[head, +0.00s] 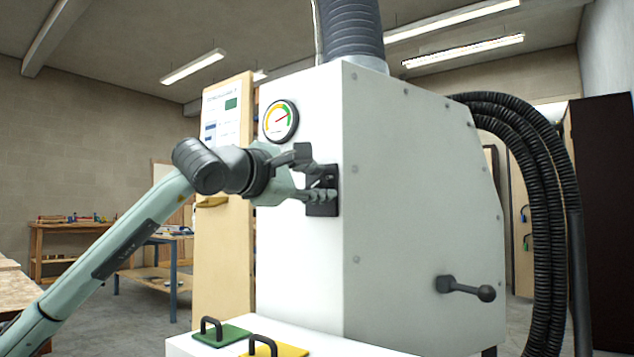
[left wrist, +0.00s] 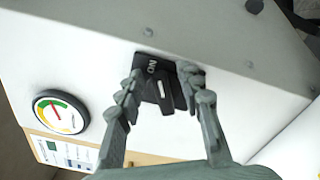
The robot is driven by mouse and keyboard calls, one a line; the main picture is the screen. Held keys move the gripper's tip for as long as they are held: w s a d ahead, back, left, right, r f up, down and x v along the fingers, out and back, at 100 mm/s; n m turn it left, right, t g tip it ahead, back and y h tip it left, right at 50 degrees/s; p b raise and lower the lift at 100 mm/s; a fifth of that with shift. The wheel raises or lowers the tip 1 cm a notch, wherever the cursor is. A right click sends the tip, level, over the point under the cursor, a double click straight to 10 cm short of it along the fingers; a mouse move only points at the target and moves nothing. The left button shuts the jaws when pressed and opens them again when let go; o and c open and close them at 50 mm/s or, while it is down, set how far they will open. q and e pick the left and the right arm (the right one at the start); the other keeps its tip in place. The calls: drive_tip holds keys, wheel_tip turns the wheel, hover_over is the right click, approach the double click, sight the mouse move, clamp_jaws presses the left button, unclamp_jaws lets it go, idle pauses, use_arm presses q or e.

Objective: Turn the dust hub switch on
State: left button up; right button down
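The dust hub (head: 300,240) is a large white cabinet with a grey side. Its switch (head: 322,207) is a black plate on the white front face, near the corner with the grey side. Whether the fingertips touch the switch, I cannot tell. The lever's exact position is partly hidden by the fingers. My right gripper is not in view.
A round gauge (head: 281,121) sits above the switch, close to my left wrist. A dark handle (head: 466,289) sticks out of the grey side. Green (head: 221,335) and yellow (head: 275,349) handled plates lie on the white ledge below. Black hoses (head: 545,200) hang at the right.

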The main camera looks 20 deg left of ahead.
use_arm(q)
drive_tip(key=v, duration=1.2)
